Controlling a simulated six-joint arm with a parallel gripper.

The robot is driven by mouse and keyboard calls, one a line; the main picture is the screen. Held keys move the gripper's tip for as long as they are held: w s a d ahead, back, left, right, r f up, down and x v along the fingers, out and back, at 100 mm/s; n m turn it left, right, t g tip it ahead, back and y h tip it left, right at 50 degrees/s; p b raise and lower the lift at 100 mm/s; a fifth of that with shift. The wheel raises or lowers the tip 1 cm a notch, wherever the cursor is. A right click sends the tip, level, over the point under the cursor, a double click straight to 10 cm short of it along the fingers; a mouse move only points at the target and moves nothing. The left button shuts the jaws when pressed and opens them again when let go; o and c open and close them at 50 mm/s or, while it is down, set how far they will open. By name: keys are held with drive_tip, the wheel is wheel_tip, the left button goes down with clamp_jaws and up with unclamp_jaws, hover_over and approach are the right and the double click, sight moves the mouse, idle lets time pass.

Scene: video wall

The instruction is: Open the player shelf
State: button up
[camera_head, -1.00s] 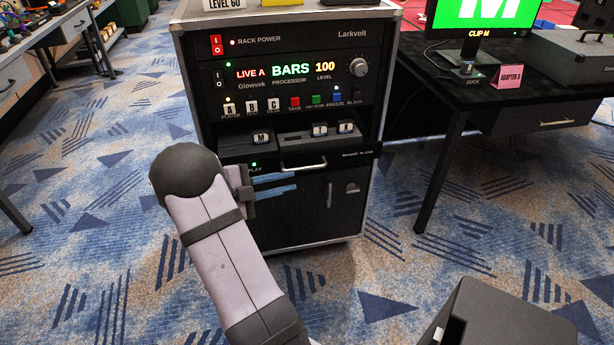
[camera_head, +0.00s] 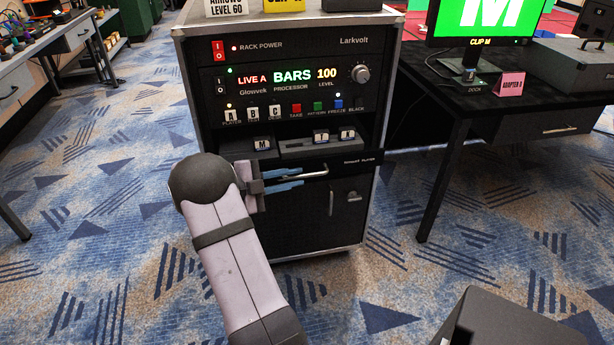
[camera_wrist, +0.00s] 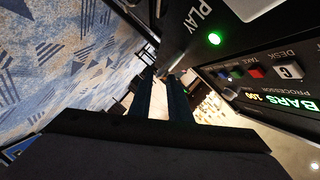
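The player shelf (camera_head: 350,161) is a black, wide drawer front low in the equipment rack, with a silver bar handle (camera_head: 318,173). Small cartridges marked with letters sit in the bay just above it. My gripper (camera_head: 303,177) comes in from the left at the handle, with its two blue fingers one above the other and a gap between them. The fingers overlap the handle's left part in the picture; contact cannot be told. The wrist view shows the two dark fingers (camera_wrist: 163,82) apart, close to the PLAY label and green light (camera_wrist: 214,39) on the shelf front.
The rack's processor panel (camera_head: 290,85) with buttons and a knob (camera_head: 361,74) is above. A lower door with a latch (camera_head: 353,196) is below. A black table (camera_head: 500,110) with a monitor stands right, a workbench (camera_head: 30,80) left.

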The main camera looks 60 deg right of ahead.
sight(301, 176)
drive_tip(key=shift+b+x, duration=0.3)
drive_tip(key=shift+x, duration=2.2)
drive_tip(key=shift+f, duration=0.1)
clamp_jaws()
